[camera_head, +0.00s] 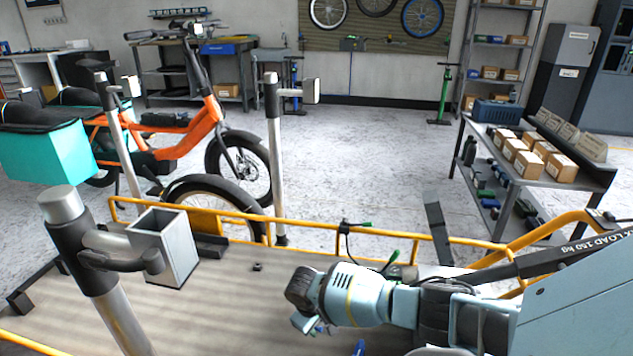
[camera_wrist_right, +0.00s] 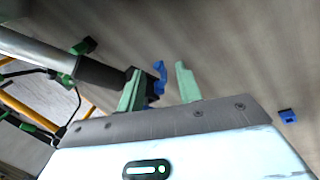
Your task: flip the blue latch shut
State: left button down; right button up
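The blue latch (camera_wrist_right: 157,80) shows in the right wrist view as a curved blue piece on a dark mount beside a grey tube. My right gripper (camera_wrist_right: 160,70) is open, with its two pale green fingers apart. The latch appears between them, nearer the left finger; I cannot tell if they touch. In the head view my right gripper (camera_head: 308,324) is low over the cargo bed, with its fingers partly hidden by the wrist. A small blue bit shows beside it, too small to tell apart. My left gripper is not in view.
A second blue piece (camera_wrist_right: 288,116) lies to the right in the wrist view. A yellow rail (camera_head: 330,228) edges the cargo bed (camera_head: 225,310). A post with a grey square tube (camera_head: 165,245) stands at left. A table with boxes (camera_head: 545,175) is beyond.

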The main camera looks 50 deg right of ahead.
jog(key=shift+b+x, duration=0.3)
jog(key=shift+x, duration=0.55)
jog(key=shift+c, duration=0.3)
grip_shut()
